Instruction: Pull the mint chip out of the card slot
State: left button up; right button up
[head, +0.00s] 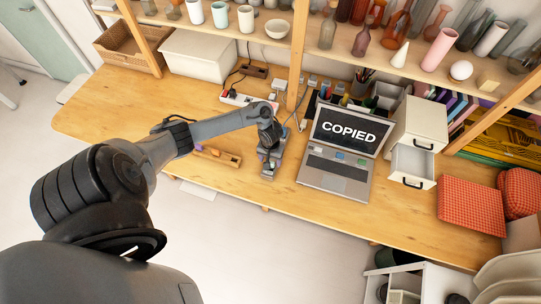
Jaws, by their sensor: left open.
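An open laptop (335,176) stands on the wooden desk, its screen reading "COPIED". I cannot make out the card slot; the gripper may hide part of the laptop's left side. My left gripper (268,174) points down just left of the laptop, low over the desk. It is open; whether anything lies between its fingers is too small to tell. My right gripper is not in view.
A small wooden tray (222,156) lies left of the gripper. A white drawer unit (415,140) with an open drawer stands right of the laptop, and a red checked box (471,205) further right. A power strip (245,99) and cables lie behind. The desk's left part is clear.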

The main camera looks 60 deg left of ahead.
pick_arm(q)
jog(key=shift+f+b, duration=0.3)
jog(key=shift+f, duration=1)
jog(key=shift+c, duration=0.5)
grip_shut()
